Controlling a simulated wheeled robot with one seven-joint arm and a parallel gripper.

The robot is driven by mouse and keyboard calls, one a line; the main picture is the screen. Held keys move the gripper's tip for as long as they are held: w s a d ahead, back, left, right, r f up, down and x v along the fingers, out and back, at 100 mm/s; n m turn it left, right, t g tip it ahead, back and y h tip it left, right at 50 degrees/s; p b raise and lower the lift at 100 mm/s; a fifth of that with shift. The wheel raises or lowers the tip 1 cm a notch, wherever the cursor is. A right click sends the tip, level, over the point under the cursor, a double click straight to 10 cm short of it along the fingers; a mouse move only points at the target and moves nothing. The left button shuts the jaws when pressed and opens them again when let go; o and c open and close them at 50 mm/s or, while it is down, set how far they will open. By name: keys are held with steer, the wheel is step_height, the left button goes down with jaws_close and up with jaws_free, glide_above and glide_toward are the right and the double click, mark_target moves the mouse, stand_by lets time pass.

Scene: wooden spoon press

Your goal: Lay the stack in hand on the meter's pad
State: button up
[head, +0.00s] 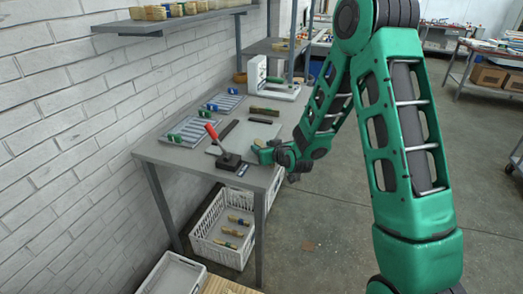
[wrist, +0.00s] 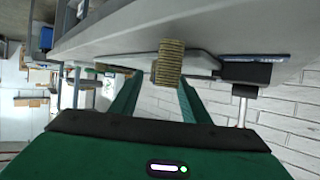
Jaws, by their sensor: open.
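The stack (wrist: 168,62) is a block of thin tan layers, seen end-on just beyond my fingertips in the wrist view; a tan bit of it (head: 261,142) shows by my gripper in the head view. My gripper (wrist: 158,88) is open, with one green finger on each side below the stack and no clear grip on it. In the head view my gripper (head: 264,153) is over the near right part of the bench. The stack seems to be against a pale flat plate (wrist: 205,62); I cannot tell whether this is the meter's pad.
A black press with a red lever (head: 228,158) stands just left of my gripper. A pale board (head: 222,146), slotted racks (head: 185,131) and a white stand (head: 280,90) are on the grey bench. A white crate (head: 222,249) is below. Open floor lies right.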

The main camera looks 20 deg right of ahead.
steer(key=v, duration=1)
steer(key=shift+s, duration=0.3)
steer(key=shift+d+r, duration=0.2)
